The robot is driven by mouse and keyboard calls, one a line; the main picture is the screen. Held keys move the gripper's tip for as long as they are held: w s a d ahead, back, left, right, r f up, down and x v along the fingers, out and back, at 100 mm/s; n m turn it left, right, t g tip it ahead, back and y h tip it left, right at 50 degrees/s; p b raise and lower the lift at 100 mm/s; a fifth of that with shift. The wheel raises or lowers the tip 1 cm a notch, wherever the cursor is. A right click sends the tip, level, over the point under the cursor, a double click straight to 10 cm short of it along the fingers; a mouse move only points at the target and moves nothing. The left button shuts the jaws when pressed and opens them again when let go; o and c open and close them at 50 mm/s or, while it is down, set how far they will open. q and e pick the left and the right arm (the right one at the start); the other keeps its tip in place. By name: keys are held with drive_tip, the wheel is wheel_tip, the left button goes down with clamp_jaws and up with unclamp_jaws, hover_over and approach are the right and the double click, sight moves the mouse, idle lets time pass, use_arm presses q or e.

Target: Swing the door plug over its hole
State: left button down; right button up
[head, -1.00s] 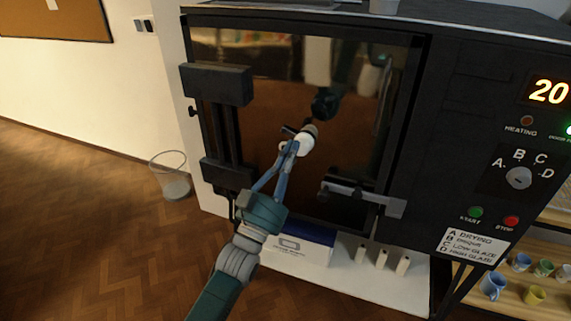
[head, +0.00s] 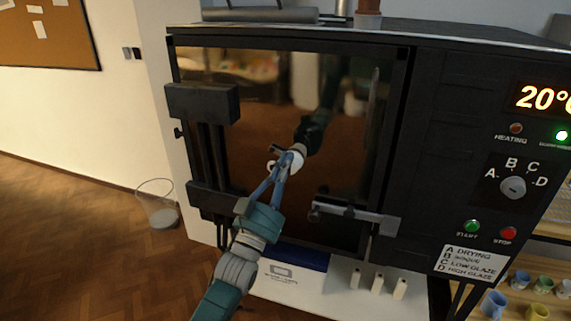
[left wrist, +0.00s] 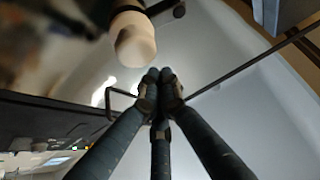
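The door plug (head: 297,161), a pale round piece, shows near the middle of the kiln's dark glossy door (head: 250,110). In the left wrist view the plug (left wrist: 134,40) is a cream cylinder with a rounded end. My left gripper (head: 285,158) is at the plug's left side in the head view. In the left wrist view its fingertips (left wrist: 159,77) meet with nothing seen between them, just below the plug, with a small gap showing. I cannot make out the hole. My right gripper is not in view.
A dark hinge block (head: 202,103) is at the door's left and a latch bar (head: 355,216) at its lower right. The control panel (head: 512,180) is further right. The door mirrors a teal arm.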

use_arm(q)
drive_tip(key=shift+f+m+g+h, duration=0.3)
drive_tip(key=shift+m+g+h, duration=0.15)
drive_tip(key=shift+m, duration=0.4)
drive_tip(key=shift+f+m+g+h, duration=0.3)
drive_tip(key=shift+m+h, duration=0.25)
drive_tip(key=shift+m, duration=0.3)
drive_tip(key=f+m+g+h, duration=0.1)
drive_tip(key=m+g, duration=0.1)
drive_tip(key=m, duration=0.2)
drive_tip(key=a+f+m+g+h+p, duration=0.1)
drive_tip(key=m+g, duration=0.1)
drive_tip(key=m, duration=0.2)
drive_tip(key=f+m+g, duration=0.2)
drive_tip(key=m, duration=0.1)
drive_tip(key=shift+w+a+m+h+p, duration=0.25)
drive_tip(key=shift+m+h+p, duration=0.05)
drive_tip(key=shift+m+h, duration=0.1)
